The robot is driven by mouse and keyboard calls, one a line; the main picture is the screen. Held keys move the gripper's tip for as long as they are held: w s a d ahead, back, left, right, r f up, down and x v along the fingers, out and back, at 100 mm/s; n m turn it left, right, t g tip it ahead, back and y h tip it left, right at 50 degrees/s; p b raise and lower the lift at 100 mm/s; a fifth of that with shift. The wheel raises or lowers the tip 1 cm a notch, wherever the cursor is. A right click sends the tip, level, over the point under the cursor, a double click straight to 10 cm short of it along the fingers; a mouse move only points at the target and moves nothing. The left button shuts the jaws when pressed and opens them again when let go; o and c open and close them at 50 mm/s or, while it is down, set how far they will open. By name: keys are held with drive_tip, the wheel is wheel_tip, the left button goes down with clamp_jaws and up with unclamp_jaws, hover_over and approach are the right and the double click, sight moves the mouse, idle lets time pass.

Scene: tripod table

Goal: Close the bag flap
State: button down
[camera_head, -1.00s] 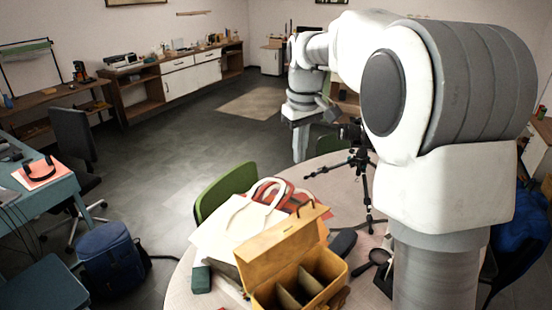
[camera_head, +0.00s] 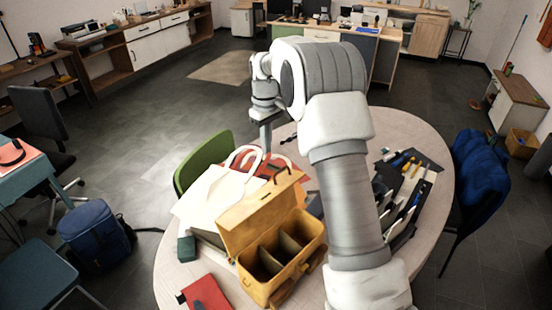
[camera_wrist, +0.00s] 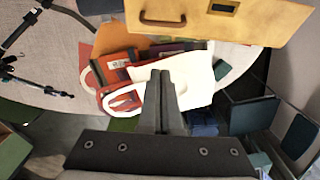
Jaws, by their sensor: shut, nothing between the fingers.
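The ochre bag (camera_head: 308,252) stands on the round table (camera_head: 422,150) with its divided compartments showing. Its flap (camera_head: 248,222) is raised open, on the left and far side of the compartments. In the wrist view, the flap's ochre panel (camera_wrist: 282,22) crosses the top right, with a metal clasp on it. My gripper (camera_head: 265,150) is beyond the flap, above the tote bags near the table's far edge, apart from the flap. In the wrist view, my gripper (camera_wrist: 160,75) has its fingers together and empty, pointing towards the flap.
White tote bags (camera_head: 208,195) and red items lie behind the flap. A red notebook (camera_head: 207,292) is at the front left. Tools (camera_head: 405,165) lie at the right. A green chair (camera_head: 203,160) stands at the left edge. A tripod (camera_wrist: 22,45) shows at left in the wrist view.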

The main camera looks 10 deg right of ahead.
drive_tip(key=shift+s+d+f+p, duration=0.25)
drive_tip(key=shift+s+d+f, duration=0.3)
drive_tip(key=shift+s+f, duration=0.3)
drive_tip(key=shift+s+d+f+p, duration=0.25)
drive_tip(key=shift+s+d+f, duration=0.25)
drive_tip(key=shift+s+f, duration=0.35)
